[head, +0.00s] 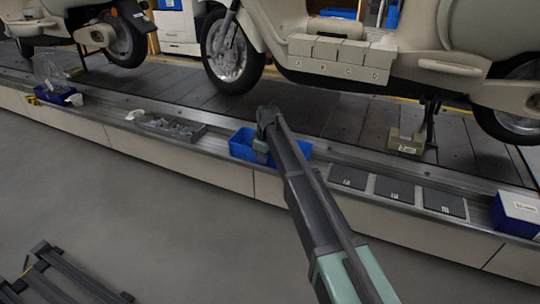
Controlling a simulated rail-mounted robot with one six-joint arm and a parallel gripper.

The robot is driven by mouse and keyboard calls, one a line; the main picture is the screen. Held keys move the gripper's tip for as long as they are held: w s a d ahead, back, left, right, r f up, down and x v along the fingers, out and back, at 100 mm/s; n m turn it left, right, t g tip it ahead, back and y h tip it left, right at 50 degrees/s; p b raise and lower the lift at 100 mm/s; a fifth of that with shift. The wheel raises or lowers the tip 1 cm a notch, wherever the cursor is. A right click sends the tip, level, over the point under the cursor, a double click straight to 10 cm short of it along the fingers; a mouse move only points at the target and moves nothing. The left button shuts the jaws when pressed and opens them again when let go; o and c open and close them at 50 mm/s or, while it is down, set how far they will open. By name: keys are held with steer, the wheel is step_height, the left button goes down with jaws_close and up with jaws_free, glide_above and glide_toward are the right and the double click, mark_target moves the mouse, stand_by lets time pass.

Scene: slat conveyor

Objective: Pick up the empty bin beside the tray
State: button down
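A blue bin (241,149) stands on the ledge along the conveyor, to the right of a grey tray (198,132) that holds several small grey parts. My arm crosses in front of the bin and hides its middle; the bin's inside shows only in part. My gripper (261,150) is at the bin, at the end of the bent wrist. Its fingers are not clear, so I cannot tell whether it is open or touches the bin.
Flat dark pads (395,189) lie on the ledge to the right, with a blue-and-white box (517,212) beyond them. Another blue bin (56,95) stands at the far left. Scooters (232,50) stand on the slats behind. A dark frame (62,275) is on the floor.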

steer(key=shift+r, duration=0.1)
stand_by(0.3)
step_height(320, 180, up, 20)
steer(key=p, duration=2)
steer(key=shift+w+d, duration=0.1)
